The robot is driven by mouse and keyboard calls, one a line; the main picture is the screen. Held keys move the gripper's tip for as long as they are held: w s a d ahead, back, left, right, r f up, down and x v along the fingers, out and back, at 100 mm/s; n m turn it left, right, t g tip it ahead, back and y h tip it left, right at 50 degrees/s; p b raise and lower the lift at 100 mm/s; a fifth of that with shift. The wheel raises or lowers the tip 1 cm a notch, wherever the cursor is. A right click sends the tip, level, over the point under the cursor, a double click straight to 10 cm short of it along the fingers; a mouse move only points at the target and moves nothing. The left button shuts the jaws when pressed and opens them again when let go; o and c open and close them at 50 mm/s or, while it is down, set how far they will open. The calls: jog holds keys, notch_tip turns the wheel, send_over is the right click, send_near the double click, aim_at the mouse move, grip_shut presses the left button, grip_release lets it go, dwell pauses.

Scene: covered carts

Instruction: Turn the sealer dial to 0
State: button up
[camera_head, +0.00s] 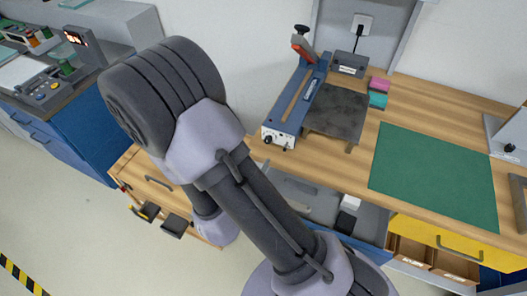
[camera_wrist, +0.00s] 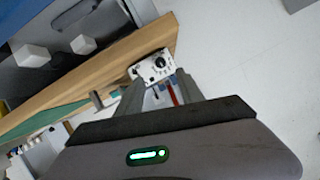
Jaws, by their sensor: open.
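The sealer (camera_head: 297,102) is a long blue device with a raised red-and-black lever, standing on the wooden bench. Its white front panel (camera_head: 277,140) faces the bench's front edge and carries a black dial (camera_head: 268,139). In the wrist view the panel (camera_wrist: 142,72) and dial (camera_wrist: 160,62) show just beyond my gripper (camera_wrist: 157,82). My gripper is open, with one grey finger at each side of the view toward the sealer. The fingers appear apart from the dial. The dial's marks are too small to read. In the head view my arm hides the gripper.
A dark plate (camera_head: 337,110) lies beside the sealer, with pink and teal blocks (camera_head: 378,91) nearby. A green mat (camera_head: 435,170) covers the bench's right part. Open drawers (camera_head: 330,205) stick out below the bench edge. A blue cabinet (camera_head: 75,135) stands at left; floor shows at lower left.

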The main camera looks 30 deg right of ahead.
aim_at(267, 142)
jog(key=x, duration=0.9)
jog(key=shift+w+d, duration=0.2)
grip_shut()
